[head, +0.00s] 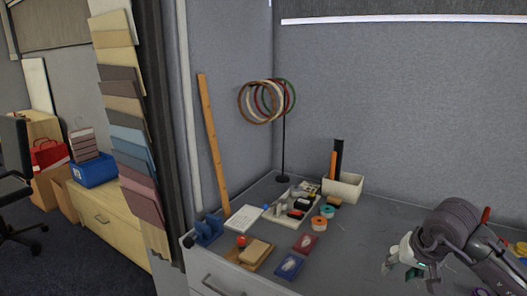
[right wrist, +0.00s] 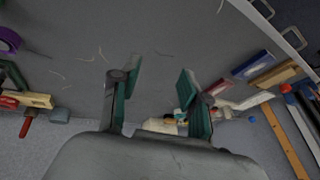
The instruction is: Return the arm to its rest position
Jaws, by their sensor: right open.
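My right arm comes in from the right in the head view. Its gripper (head: 402,264) is over the right part of the grey table (head: 350,236). In the right wrist view the two green-padded fingers (right wrist: 160,82) stand well apart with bare grey tabletop between them. The gripper is open and empty, clear of the objects on the table. My left gripper is in neither view.
A ring stand (head: 283,140), a white bin (head: 343,186), a parts tray (head: 284,208), tape rolls (head: 319,223), a red box (head: 306,243) and a blue box (head: 289,266) occupy the table's left and back. Tools (right wrist: 35,101) lie left in the wrist view. The middle is bare.

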